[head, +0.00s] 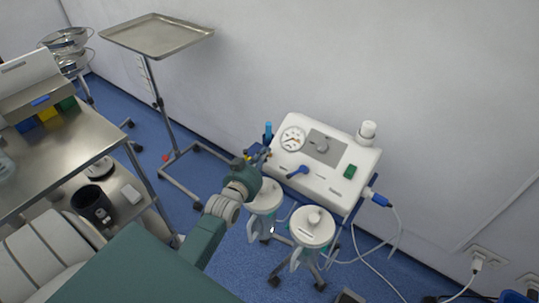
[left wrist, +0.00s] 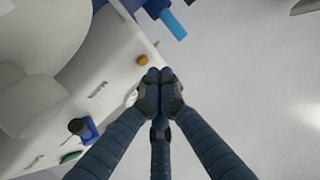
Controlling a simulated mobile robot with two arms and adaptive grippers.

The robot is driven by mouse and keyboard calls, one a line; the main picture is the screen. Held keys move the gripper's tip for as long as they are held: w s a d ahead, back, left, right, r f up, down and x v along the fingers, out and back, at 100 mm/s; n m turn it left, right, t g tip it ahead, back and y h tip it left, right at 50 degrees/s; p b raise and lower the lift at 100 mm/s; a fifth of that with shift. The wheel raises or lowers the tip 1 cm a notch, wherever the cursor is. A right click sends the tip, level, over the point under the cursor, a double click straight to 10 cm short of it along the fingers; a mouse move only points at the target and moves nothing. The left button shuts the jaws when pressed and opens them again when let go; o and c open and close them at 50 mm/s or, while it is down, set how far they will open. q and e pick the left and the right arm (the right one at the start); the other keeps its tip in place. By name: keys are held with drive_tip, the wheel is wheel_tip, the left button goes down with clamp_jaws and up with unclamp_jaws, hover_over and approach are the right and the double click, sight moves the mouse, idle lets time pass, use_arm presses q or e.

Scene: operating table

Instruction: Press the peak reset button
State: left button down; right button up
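A white machine (head: 325,160) with a round gauge (head: 293,139), a blue lever (head: 298,171) and a green switch (head: 349,172) stands by the wall. In the left wrist view, a small orange button (left wrist: 142,60) sits near the edge of a white housing (left wrist: 105,75). I cannot read its label. My left gripper (head: 259,153) is at the machine's left side. In the left wrist view its dark fingers (left wrist: 158,77) are together and empty, with the tips just below the button. I cannot tell whether they touch it. My right gripper is not in view.
Two white-lidded canisters (head: 312,226) stand in front of the machine. A blue-tipped part (head: 268,130) stands at its left edge. A steel tray stand (head: 158,35) is at the upper left, and a steel trolley (head: 75,150) at the left.

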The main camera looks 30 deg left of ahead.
use_arm(q)
drive_tip(key=shift+f, duration=0.1)
idle(0.5)
drive_tip(key=shift+w+f, duration=0.15)
drive_tip(key=shift+f, duration=0.05)
drive_tip(key=shift+w+f, duration=0.1)
drive_tip(key=shift+f, duration=0.1)
idle(0.4)
drive_tip(key=shift+w+f+b, duration=0.15)
drive_tip(key=shift+f+b, duration=0.1)
drive_tip(key=shift+b, duration=0.2)
idle(0.4)
drive_tip(key=shift+d+r+p, duration=0.1)
drive_tip(key=shift+r+p, duration=0.25)
drive_tip(key=shift+p, duration=0.25)
drive_tip(key=shift+s+r+p, duration=0.3)
drive_tip(key=shift+s+p, duration=0.1)
drive_tip(key=shift+s, duration=0.05)
